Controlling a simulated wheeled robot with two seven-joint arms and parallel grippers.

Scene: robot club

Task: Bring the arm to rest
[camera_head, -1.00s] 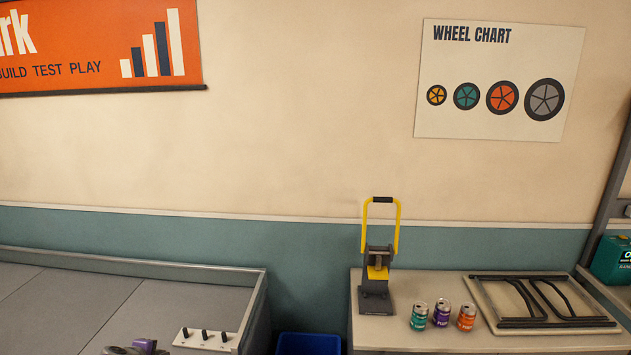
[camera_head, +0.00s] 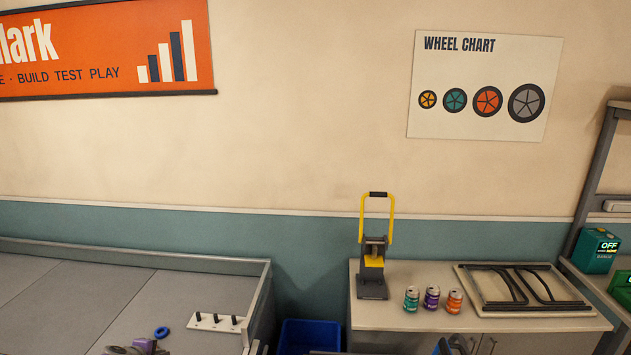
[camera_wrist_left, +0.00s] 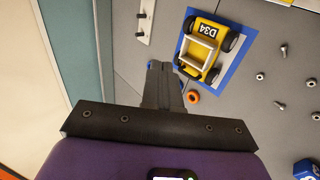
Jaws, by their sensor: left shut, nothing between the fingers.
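My left gripper (camera_wrist_left: 165,88) shows in the left wrist view with its grey fingers together and nothing between them. It is above the grey surface, near a yellow toy car (camera_wrist_left: 205,48) marked D34 that rests on a blue-edged white mat (camera_wrist_left: 222,84). An orange ring (camera_wrist_left: 193,97) lies close to the fingertips in the picture. In the head view a purple and grey part of my left arm shows at the bottom left edge. My right gripper cannot be made out.
The walled grey table (camera_head: 60,300) holds a white peg strip (camera_head: 216,322) and a blue ring (camera_head: 161,332). A blue bin (camera_head: 310,336) stands beside it. The counter (camera_head: 375,318) bears a yellow-handled press (camera_head: 375,262), three cans (camera_head: 432,298) and a tray (camera_head: 466,300) with a black frame.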

